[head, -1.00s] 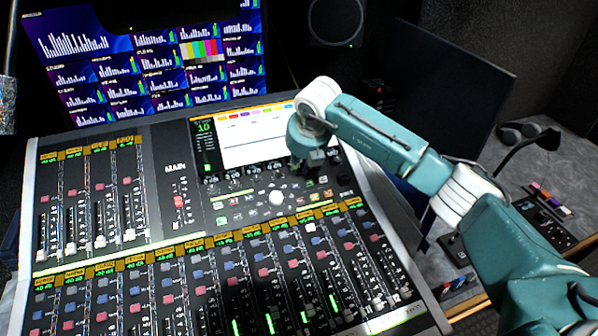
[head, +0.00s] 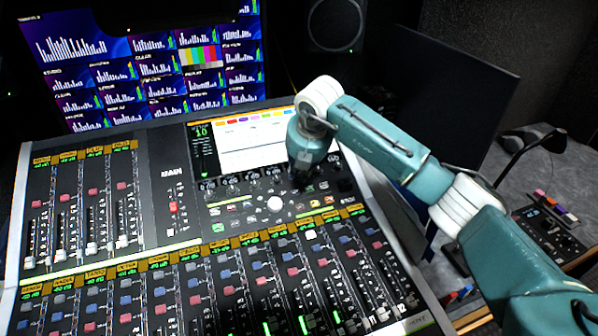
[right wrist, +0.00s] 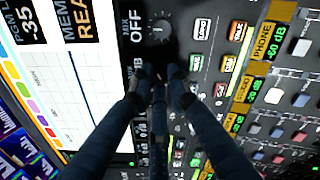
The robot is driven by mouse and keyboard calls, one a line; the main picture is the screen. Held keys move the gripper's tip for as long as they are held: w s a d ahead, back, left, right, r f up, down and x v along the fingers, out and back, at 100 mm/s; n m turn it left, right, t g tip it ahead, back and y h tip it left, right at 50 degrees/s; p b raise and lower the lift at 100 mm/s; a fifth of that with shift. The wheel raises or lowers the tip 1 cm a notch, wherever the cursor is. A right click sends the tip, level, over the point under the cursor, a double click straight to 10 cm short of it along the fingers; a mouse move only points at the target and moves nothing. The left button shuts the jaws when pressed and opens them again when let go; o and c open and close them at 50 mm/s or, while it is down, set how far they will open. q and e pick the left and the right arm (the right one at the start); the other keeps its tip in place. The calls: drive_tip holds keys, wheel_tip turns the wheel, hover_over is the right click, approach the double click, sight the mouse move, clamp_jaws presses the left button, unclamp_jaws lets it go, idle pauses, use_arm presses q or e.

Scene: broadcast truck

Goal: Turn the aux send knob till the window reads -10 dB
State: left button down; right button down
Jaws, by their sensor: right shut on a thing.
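My right gripper (head: 302,172) reaches down onto the mixing console (head: 150,215), just right of the lower corner of its screen (head: 250,145). In the right wrist view its fingers (right wrist: 162,78) are closed together at the panel, beside a small window showing the letters "dB" (right wrist: 137,66). The knob between the fingertips is hidden by them, and the number in that window is covered. A neighbouring dark knob (right wrist: 162,27) with a white pointer stands free, next to a window reading "OFF" (right wrist: 135,22). My left gripper is not in view.
A row of small knobs and windows (head: 232,181) runs below the screen. A white trackball (head: 274,204) and small buttons lie close to my gripper. Fader strips fill the lower console. A dark monitor (head: 445,95) stands behind my right arm.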

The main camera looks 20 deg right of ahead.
drive_tip(key=shift+w+d+r, duration=0.15)
drive_tip(key=shift+d+r, duration=0.05)
drive_tip(key=c, duration=1.8)
unclamp_jaws()
drive_tip(key=shift+c, duration=0.2)
drive_tip(key=shift+o, duration=0.8)
drive_tip(key=shift+f, duration=0.1)
drive_tip(key=shift+s+r, duration=0.2)
drive_tip(key=shift+r, duration=0.05)
drive_tip(key=v, duration=1.1)
drive_tip(key=shift+r, duration=0.25)
drive_tip(key=shift+s, duration=0.1)
